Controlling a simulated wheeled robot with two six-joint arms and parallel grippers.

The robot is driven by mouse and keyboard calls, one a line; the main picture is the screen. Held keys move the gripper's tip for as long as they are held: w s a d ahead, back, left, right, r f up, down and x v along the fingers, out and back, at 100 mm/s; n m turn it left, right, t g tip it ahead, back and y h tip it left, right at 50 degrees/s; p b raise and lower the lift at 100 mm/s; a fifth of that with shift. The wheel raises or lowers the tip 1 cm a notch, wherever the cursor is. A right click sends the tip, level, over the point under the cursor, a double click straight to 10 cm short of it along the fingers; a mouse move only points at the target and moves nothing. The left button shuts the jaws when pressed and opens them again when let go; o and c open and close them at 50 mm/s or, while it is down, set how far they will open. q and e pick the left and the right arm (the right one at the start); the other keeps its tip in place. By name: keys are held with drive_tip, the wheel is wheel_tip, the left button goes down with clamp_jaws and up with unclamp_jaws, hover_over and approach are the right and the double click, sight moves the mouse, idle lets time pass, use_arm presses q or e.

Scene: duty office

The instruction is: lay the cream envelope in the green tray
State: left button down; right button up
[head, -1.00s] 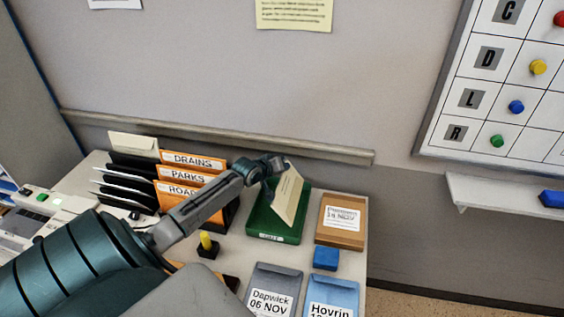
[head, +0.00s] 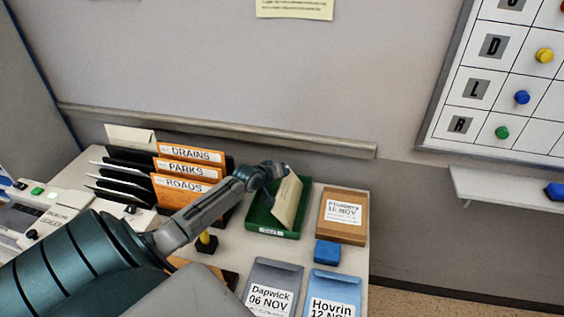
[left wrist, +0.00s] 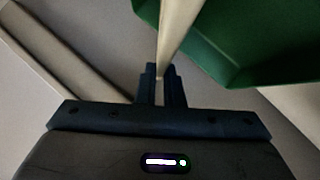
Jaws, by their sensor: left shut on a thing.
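The cream envelope (head: 287,202) is held tilted, near upright, over the green tray (head: 258,230) in the head view. My left gripper (head: 272,173) is shut on its upper left edge. In the left wrist view, the fingers (left wrist: 162,84) pinch the envelope (left wrist: 176,30) edge-on, and the green tray (left wrist: 245,45) lies beyond it. The envelope's lower end is at or inside the tray; I cannot tell whether it touches the tray floor. My right gripper is not in view.
An orange file rack (head: 190,170) stands left of the tray. Grey (head: 272,285) and blue (head: 333,292) envelopes lie in front. A yellow-topped stamp (head: 207,242) stands near my arm.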

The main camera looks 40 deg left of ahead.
use_arm(q)
drive_tip(key=c, duration=1.5)
unclamp_jaws()
drive_tip(key=shift+s, duration=0.1)
drive_tip(key=v, duration=1)
drive_tip(key=shift+s+r, duration=0.2)
drive_tip(key=shift+s, duration=0.05)
